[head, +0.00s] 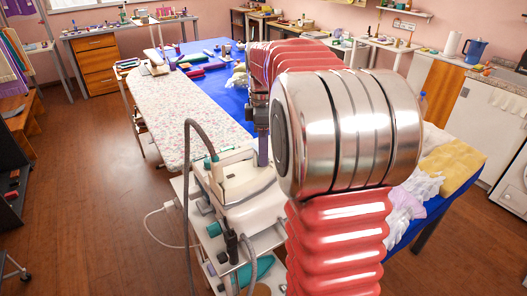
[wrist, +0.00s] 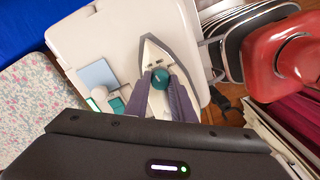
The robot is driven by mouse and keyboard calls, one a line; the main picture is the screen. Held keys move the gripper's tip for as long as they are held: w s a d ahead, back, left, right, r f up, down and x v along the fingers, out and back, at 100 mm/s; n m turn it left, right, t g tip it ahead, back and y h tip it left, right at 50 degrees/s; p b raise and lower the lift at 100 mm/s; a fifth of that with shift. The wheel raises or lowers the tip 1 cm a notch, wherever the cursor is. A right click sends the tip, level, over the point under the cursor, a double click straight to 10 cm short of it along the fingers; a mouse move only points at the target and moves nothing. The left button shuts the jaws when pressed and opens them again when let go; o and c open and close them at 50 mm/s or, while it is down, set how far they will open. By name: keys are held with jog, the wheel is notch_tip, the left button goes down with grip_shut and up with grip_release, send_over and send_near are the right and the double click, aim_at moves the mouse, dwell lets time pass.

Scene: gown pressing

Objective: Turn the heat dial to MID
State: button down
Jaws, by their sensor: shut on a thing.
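The dial's pointer and the panel's markings are too small to read. In the head view the white station (head: 240,183) stands on a cart, and a purple finger of my gripper (head: 263,151) reaches down to its top. The dial is hidden there behind my arm.
A teal switch (wrist: 117,105) and a light blue square (wrist: 98,73) lie left of the dial. A grey hose (head: 187,190) rises beside the station. The flowered ironing board (head: 180,115) and blue-covered table (head: 235,100) stand behind it. Open floor lies to the left.

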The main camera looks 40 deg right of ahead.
jog(key=c, duration=1.5)
grip_release()
jog(key=r, duration=1.3)
jog(key=shift+w+d+r, duration=0.15)
jog(key=shift+w+r, duration=0.05)
jog(key=shift+r, duration=0.15)
